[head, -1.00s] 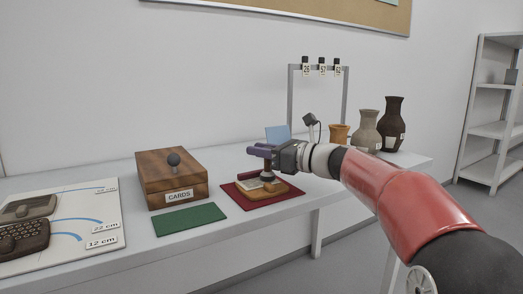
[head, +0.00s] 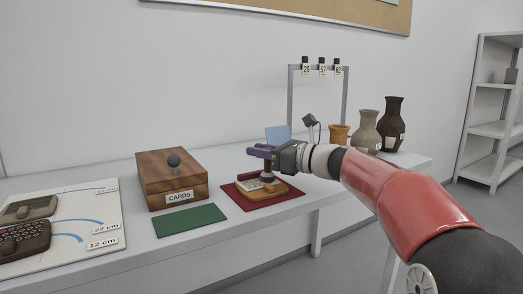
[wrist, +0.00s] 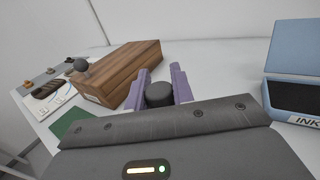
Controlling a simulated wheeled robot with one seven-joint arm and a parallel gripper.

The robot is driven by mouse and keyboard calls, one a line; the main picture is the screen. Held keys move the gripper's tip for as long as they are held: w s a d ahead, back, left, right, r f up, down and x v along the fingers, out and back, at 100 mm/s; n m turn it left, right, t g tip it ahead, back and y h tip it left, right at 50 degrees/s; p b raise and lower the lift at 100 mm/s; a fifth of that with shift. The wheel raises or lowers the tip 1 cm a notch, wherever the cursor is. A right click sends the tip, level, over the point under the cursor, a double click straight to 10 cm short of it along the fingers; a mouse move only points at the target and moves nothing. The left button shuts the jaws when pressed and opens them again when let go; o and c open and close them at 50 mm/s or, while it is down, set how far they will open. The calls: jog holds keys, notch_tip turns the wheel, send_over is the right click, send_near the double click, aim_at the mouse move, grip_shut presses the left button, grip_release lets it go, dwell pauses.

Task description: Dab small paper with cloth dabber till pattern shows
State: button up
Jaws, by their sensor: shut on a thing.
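My gripper (head: 262,152), with purple fingers, is shut on the cloth dabber (wrist: 159,95). Its dark round top shows between the fingers in the wrist view. In the head view the dabber hangs upright below the fingers, over the small pale paper (head: 249,185). The paper lies on a tan wooden piece (head: 274,192) on the dark red mat (head: 287,207). I cannot tell whether the dabber touches the paper. The dabber and gripper hide part of the paper, and no pattern can be made out. The paper is hidden in the wrist view.
The open ink pad (wrist: 297,97) with a blue lid (head: 277,134) stands behind my gripper. A wooden CARDS box (head: 157,187) with a ball knob and a green mat (head: 190,219) are to the left. A chart board (head: 107,210) lies farther left. Vases (head: 367,131) stand at the right.

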aim_at(262, 172)
notch_tip(262, 172, up, 7)
jog(key=p, duration=0.6)
jog(key=shift+f, duration=0.1)
dwell(0.3)
